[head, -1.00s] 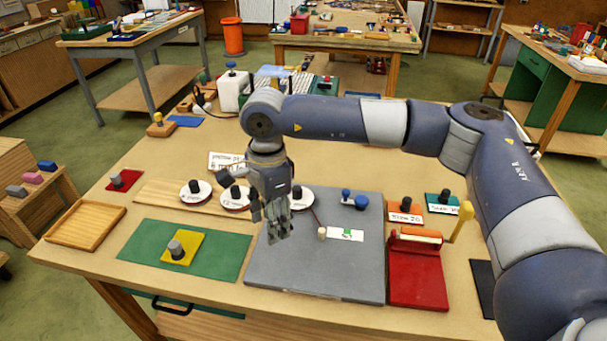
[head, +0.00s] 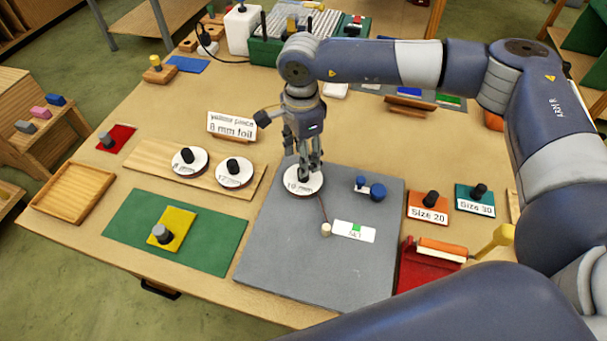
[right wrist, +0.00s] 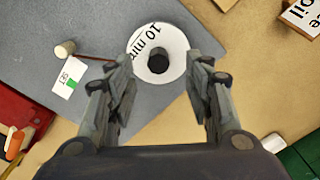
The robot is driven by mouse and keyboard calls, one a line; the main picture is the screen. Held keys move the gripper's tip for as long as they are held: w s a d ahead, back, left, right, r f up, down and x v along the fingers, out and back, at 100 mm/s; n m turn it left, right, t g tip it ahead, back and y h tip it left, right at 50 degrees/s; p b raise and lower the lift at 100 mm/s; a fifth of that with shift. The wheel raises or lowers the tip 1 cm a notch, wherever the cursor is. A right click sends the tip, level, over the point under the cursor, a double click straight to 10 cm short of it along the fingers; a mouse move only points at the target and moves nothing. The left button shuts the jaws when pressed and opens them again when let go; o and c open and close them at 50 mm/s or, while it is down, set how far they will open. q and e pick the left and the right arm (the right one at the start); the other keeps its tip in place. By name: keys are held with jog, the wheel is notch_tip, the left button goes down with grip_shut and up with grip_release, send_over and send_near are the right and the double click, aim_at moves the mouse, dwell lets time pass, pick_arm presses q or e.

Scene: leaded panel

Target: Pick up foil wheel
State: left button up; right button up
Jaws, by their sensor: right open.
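Three white foil wheels with black knobs show in the head view. The wheel marked 10 mm (head: 297,190) lies on the grey mat's far-left corner, and it also shows in the right wrist view (right wrist: 143,40). Two other wheels, the left one (head: 183,168) and the right one (head: 229,181), lie on a wooden board; their labels are hard to read. My right gripper (head: 308,168) is open and points down over the 10 mm wheel. In the right wrist view its fingers (right wrist: 160,68) stand either side of the black knob, apart from it. My left gripper is not in view.
A sign (head: 232,126) reading "yellow piece 8 mm foil" stands behind the wheels. The grey mat (head: 290,265) holds a blue knobbed piece (head: 376,191) and a SET card (head: 354,231). A yellow piece (head: 178,226) lies on a green mat (head: 215,245). The grey mat's front is clear.

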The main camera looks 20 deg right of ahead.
jog(key=shift+f, duration=0.3)
notch_tip(320, 180, down, 5)
jog(key=p, duration=0.3)
jog(key=shift+s+d+r, duration=0.15)
jog(key=shift+f, duration=0.3)
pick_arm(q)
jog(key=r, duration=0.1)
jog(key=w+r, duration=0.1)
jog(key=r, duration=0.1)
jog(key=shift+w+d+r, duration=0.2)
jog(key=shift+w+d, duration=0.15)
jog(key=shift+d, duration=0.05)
pick_arm(e)
jog(key=c, duration=1.1)
